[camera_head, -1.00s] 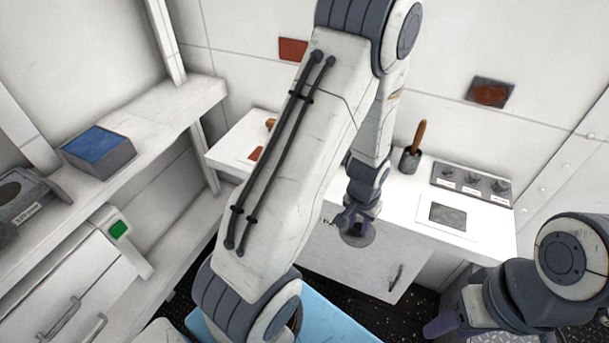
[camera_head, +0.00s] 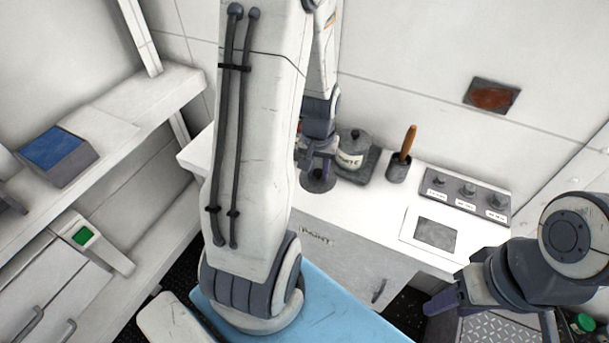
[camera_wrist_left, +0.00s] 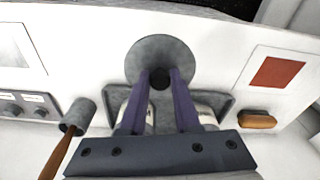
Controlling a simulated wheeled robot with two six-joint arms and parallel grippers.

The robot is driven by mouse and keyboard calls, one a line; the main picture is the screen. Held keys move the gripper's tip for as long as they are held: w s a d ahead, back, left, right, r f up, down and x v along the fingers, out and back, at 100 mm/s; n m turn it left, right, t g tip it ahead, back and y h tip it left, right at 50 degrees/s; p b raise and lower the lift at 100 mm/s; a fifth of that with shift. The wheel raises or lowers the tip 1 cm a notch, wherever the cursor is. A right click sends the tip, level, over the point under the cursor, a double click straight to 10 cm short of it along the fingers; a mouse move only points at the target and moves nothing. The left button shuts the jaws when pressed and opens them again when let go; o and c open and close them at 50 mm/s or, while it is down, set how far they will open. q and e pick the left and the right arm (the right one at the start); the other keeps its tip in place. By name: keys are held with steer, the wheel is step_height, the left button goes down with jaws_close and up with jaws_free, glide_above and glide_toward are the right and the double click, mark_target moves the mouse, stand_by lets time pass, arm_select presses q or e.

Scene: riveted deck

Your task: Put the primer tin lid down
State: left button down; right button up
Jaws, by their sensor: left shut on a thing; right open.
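The primer tin lid is a round dark grey disc (camera_head: 318,182) with a small dark knob. My left gripper (camera_head: 319,163) is shut on that knob and holds the lid flat over the front part of the white counter. In the left wrist view the lid (camera_wrist_left: 160,50) lies beyond the purple fingertips (camera_wrist_left: 160,78); whether it touches the counter I cannot tell. My right gripper (camera_head: 443,304) is open, low at the right, away from the counter.
The white counter (camera_head: 375,215) also bears a grey pot (camera_head: 398,170) with a wooden-handled brush, a knob panel (camera_head: 465,192) and a white sheet with a grey square (camera_head: 434,235). The wrist view shows a red patch (camera_wrist_left: 274,73) and a brown object (camera_wrist_left: 257,120).

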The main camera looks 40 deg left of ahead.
mark_target(303, 178)
arm_select(q)
steer(key=a+f, duration=0.2)
steer(key=a, duration=0.1)
steer(key=a+f, duration=0.1)
steer(key=shift+a+p, duration=0.3)
steer(key=shift+a, duration=0.1)
steer(key=shift+f, duration=1.95)
steer(key=shift+f, duration=0.1)
steer(key=shift+f, duration=0.15)
steer(key=c, duration=0.6)
jaws_free()
steer(key=shift+c, duration=0.2)
